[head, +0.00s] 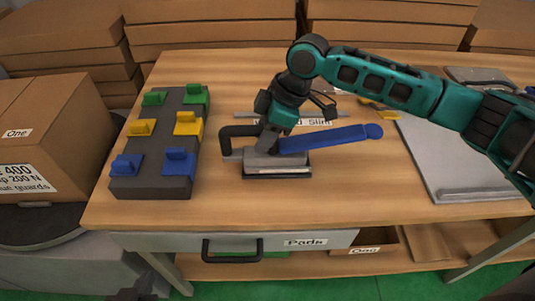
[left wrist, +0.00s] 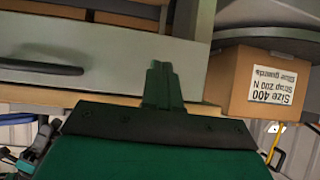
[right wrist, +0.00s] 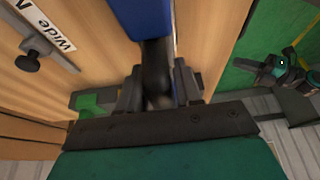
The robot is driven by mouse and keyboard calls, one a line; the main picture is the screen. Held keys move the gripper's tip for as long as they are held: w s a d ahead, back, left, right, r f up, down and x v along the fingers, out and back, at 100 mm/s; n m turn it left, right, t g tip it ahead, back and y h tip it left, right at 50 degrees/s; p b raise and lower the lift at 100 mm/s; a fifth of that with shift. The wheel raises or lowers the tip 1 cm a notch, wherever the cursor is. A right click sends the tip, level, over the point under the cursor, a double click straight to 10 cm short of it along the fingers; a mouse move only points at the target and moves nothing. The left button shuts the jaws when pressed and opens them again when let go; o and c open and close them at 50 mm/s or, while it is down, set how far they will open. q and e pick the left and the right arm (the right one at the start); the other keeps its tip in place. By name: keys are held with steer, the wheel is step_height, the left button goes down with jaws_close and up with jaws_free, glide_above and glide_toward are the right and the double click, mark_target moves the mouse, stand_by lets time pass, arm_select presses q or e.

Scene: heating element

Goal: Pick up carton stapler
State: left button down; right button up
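The carton stapler (head: 325,140) has a long blue handle, a black curved part on its left and a grey base low at the middle of the wooden table. My right gripper (head: 268,138) reaches down onto it from above. In the right wrist view, the fingers (right wrist: 158,92) stand on both sides of a black part of the stapler, just below its blue part (right wrist: 140,18), and no clear gap shows. They look shut on it; the contact is partly hidden. My left gripper (left wrist: 161,85) has its fingers together, empty, in front of the table's drawer.
A dark block with green, yellow and blue pieces (head: 188,124) stands left of the stapler. A grey flat panel (head: 440,160) lies at the right. A cardboard box (head: 50,140) is left of the table. A drawer with a black handle (head: 232,250) is below the front edge.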

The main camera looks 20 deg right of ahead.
jaws_close()
stand_by(0.8)
steer(key=shift+w+r, duration=0.1)
steer(key=shift+r, duration=0.1)
